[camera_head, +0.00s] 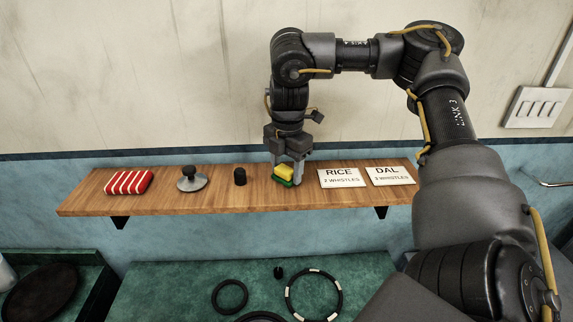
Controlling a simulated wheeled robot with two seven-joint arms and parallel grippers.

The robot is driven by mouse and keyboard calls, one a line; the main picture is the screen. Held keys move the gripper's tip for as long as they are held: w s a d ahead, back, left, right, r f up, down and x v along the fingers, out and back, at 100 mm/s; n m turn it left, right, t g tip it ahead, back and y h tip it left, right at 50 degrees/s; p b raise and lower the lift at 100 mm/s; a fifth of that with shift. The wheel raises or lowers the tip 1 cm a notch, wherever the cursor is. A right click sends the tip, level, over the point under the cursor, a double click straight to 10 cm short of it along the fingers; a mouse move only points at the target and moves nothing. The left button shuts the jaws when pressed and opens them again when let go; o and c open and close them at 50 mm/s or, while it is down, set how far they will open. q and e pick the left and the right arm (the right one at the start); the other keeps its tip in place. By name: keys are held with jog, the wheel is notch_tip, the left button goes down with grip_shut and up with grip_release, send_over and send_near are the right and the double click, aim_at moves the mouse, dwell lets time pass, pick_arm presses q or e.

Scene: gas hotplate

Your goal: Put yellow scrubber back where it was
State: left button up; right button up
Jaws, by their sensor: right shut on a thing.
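The yellow scrubber (284,171), with a green lower layer, is at the wooden shelf (215,200), between a small black cylinder and the RICE card. My right gripper (287,171) points down from above and is shut on the scrubber. The scrubber looks to be at the shelf's surface, but I cannot tell whether it rests on it or is just above it. My left gripper is not in view.
On the shelf stand a red-and-white striped item (128,182), a grey knobbed weight (191,179), the black cylinder (240,177), a RICE card (342,178) and a DAL card (390,176). Below, a green counter (170,285) holds black rings (230,296).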

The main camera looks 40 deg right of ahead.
aim_at(287, 169)
jog(key=shift+s+a+f, duration=0.1)
jog(key=shift+f, duration=0.1)
jog(key=o, duration=0.9)
jog(key=shift+o, duration=0.2)
jog(key=shift+r, duration=0.2)
notch_tip(287, 169, up, 12)
jog(key=b, duration=0.2)
jog(key=shift+s, duration=0.15)
